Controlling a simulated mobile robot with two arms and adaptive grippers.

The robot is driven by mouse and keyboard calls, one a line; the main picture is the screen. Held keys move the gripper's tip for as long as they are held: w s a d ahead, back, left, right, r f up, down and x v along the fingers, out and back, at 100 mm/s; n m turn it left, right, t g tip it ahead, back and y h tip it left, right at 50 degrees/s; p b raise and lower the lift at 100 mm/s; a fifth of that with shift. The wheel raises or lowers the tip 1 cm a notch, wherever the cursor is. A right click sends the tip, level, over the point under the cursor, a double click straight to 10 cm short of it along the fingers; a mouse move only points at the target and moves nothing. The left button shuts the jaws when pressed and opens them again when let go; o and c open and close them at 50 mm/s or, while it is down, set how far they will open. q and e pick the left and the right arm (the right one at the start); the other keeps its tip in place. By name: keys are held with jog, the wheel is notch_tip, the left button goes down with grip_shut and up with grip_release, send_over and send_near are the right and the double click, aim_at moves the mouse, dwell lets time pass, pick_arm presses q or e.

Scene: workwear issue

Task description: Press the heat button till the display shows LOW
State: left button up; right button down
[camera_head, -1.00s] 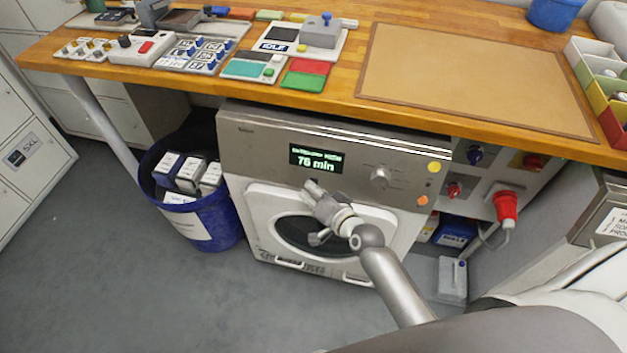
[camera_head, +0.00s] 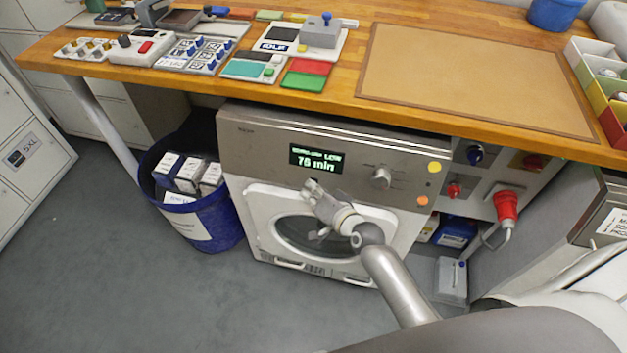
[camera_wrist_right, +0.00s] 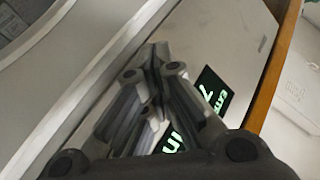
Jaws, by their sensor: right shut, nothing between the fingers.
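The dryer (camera_head: 250,150) stands under the workbench with its door shut. Its dark display (camera_head: 315,160) shows green text: a small top line that appears to end in LOW, above "76 min". My right gripper (camera_head: 311,188) is shut and empty, with its fingertips just below the display's lower edge, close to the panel. In the right wrist view the closed fingertips (camera_wrist_right: 158,52) point at the silver panel, and the fingers cover part of the display (camera_wrist_right: 213,92). The heat button cannot be made out; whether the fingertips touch the panel is unclear. My left gripper is not in view.
A round knob (camera_head: 381,177), a yellow button (camera_head: 434,167) and an orange button (camera_head: 422,200) sit right of the display. A blue bin (camera_head: 215,222) with boxes stands left of the dryer. The wooden worktop (camera_head: 340,60) overhangs above.

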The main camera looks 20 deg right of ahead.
jog(key=shift+s+a+r+p, duration=0.25)
jog(key=shift+s+a+p, duration=0.15)
jog(key=shift+s+p, duration=0.2)
jog(key=s+a+p, duration=0.1)
jog(key=s+r+p, duration=0.1)
jog(key=s+a+p, duration=0.1)
jog(key=s, duration=0.1)
jog(key=shift+a+r, duration=0.25)
jog(key=shift+a, duration=0.05)
dwell(1.6)
